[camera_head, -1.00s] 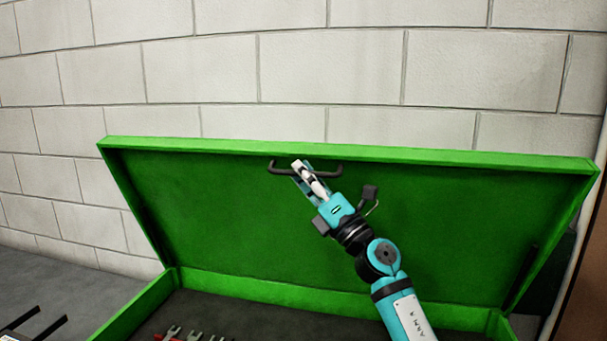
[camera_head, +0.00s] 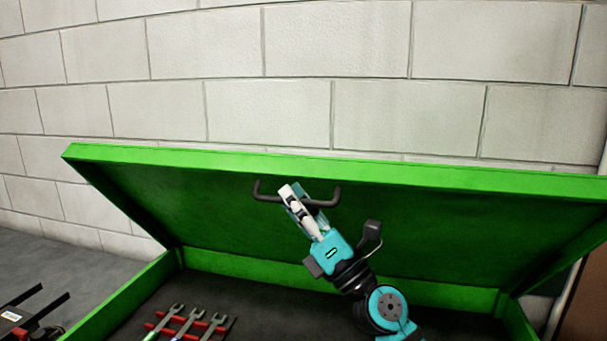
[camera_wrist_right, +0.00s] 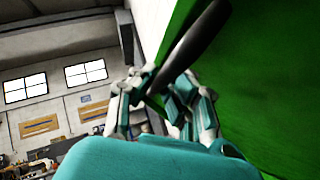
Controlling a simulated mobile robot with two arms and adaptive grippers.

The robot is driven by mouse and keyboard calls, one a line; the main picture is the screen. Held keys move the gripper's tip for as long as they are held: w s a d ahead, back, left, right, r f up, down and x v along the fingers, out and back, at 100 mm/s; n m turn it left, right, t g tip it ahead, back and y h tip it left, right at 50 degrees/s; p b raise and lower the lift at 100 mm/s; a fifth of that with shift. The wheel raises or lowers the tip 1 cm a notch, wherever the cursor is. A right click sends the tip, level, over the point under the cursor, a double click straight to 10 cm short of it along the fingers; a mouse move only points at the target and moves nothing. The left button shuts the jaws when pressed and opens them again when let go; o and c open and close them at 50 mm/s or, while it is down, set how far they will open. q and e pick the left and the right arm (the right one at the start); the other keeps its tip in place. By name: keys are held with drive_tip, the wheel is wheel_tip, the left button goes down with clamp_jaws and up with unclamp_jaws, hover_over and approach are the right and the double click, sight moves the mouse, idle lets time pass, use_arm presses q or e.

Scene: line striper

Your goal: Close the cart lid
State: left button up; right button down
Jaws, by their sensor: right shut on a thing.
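The green cart lid (camera_head: 420,215) is raised and tilts forward over the open green cart, whose rim (camera_head: 125,300) shows at lower left. A dark bar handle (camera_head: 265,193) is fixed to the inside of the lid near its top edge. My right gripper (camera_head: 290,196) is shut on this handle. In the right wrist view, the dark handle (camera_wrist_right: 203,42) runs between the fingers of the right gripper (camera_wrist_right: 158,92), with the green lid (camera_wrist_right: 262,75) beside it. My left gripper is not in view.
Several wrenches (camera_head: 190,322) lie on a red holder inside the cart at lower left. A black and red object (camera_head: 25,315) stands left of the cart. A white block wall (camera_head: 300,80) rises behind the lid. A brown panel (camera_head: 585,295) is at right.

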drive_tip(key=s+a+f+b, duration=0.3)
drive_tip(key=s+f+b, duration=0.4)
drive_tip(key=s+f, duration=0.3)
wheel_tip(320, 180, down, 4)
drive_tip(key=shift+f+b, duration=0.25)
drive_tip(key=shift+b, duration=0.15)
drive_tip(key=shift+a, duration=0.1)
